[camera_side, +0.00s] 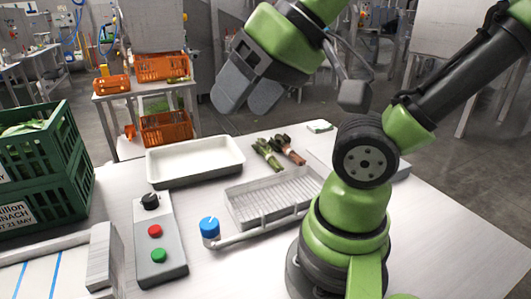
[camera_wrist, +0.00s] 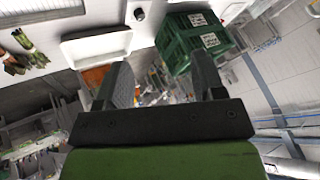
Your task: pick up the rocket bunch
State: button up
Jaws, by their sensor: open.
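Two bunches of greens lie side by side on the white table, behind the ribbed tray. The left one is a green bunch (camera_side: 267,153) with pale stems; the right one is a darker bunch (camera_side: 289,150) with a reddish-brown part. I cannot tell for sure which is the rocket; no label is readable. In the wrist view the green bunch (camera_wrist: 30,47) and the darker bunch (camera_wrist: 12,62) show at the far left. My gripper (camera_side: 247,95) is open and empty, high above the table. Its two fingers also show in the wrist view (camera_wrist: 162,82).
A white basin (camera_side: 196,176) stands left of the bunches, and a ribbed tray (camera_side: 270,217) in front. A button box (camera_side: 146,262), a blue-capped tap (camera_side: 209,228) and green crates (camera_side: 66,172) stand further left. A small white-and-green item (camera_side: 320,126) lies behind.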

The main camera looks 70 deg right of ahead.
jog(key=w+d+m+g+h, duration=0.2)
jog(key=w+d, duration=0.6)
jog(key=w, duration=0.1)
jog(key=m+g, duration=0.4)
jog(key=g, duration=0.1)
send_over(271, 154)
jog(key=f, duration=2)
jog(key=shift+w+d+f, duration=0.15)
jog(key=shift+d+f, duration=0.15)
jog(key=shift+f, duration=0.05)
notch_tip(271, 154, down, 4)
jog(key=shift+r, duration=0.2)
jog(key=f, duration=0.6)
jog(key=shift+a+f, duration=0.2)
jog(key=shift+a, duration=0.05)
jog(key=c, duration=1)
